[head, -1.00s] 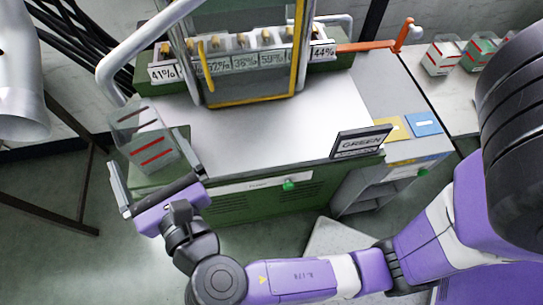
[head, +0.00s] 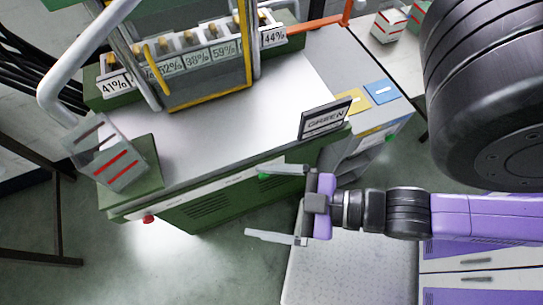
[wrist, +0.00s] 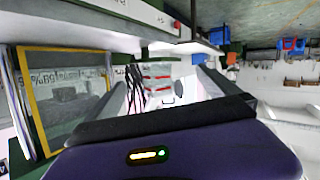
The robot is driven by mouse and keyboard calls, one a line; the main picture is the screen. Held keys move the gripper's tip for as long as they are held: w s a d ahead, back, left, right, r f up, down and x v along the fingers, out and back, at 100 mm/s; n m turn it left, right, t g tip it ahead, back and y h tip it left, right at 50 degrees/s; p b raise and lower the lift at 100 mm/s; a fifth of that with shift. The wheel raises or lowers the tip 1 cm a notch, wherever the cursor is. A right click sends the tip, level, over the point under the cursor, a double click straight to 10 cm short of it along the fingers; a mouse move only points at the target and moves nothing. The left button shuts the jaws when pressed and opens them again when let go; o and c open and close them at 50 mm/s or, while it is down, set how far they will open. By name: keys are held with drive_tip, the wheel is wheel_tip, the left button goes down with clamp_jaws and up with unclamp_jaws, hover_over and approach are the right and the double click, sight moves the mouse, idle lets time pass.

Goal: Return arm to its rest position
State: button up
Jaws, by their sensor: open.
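My gripper (head: 278,203) is open and empty in the head view. Its two fingers point left, in front of the green machine bench and apart from it. My purple and black arm stretches from the right side to the gripper. In the wrist view my gripper (wrist: 165,75) also shows, with its dark fingers spread and nothing between them. A clear box with red stripes (head: 113,160) stands at the left end of the bench, away from the gripper. It also shows in the wrist view (wrist: 158,82), beyond the fingers.
The green machine bench (head: 215,125) has a row of percentage-labelled bins at its back. A GREEN sign (head: 325,118) stands near its right corner. Yellow (head: 352,101) and blue (head: 381,92) squares lie right. A pale surface (head: 350,268) lies below the gripper. Open floor is left.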

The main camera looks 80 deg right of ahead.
drive_tip(key=shift+s+d+r+m+h, duration=0.15)
drive_tip(key=shift+s+d+r+m, duration=0.25)
drive_tip(key=shift+m, duration=0.2)
drive_tip(key=shift+s+d+r+m+h, duration=0.15)
drive_tip(key=shift+s+d+r+m, duration=0.15)
drive_tip(key=shift+r+m, duration=0.25)
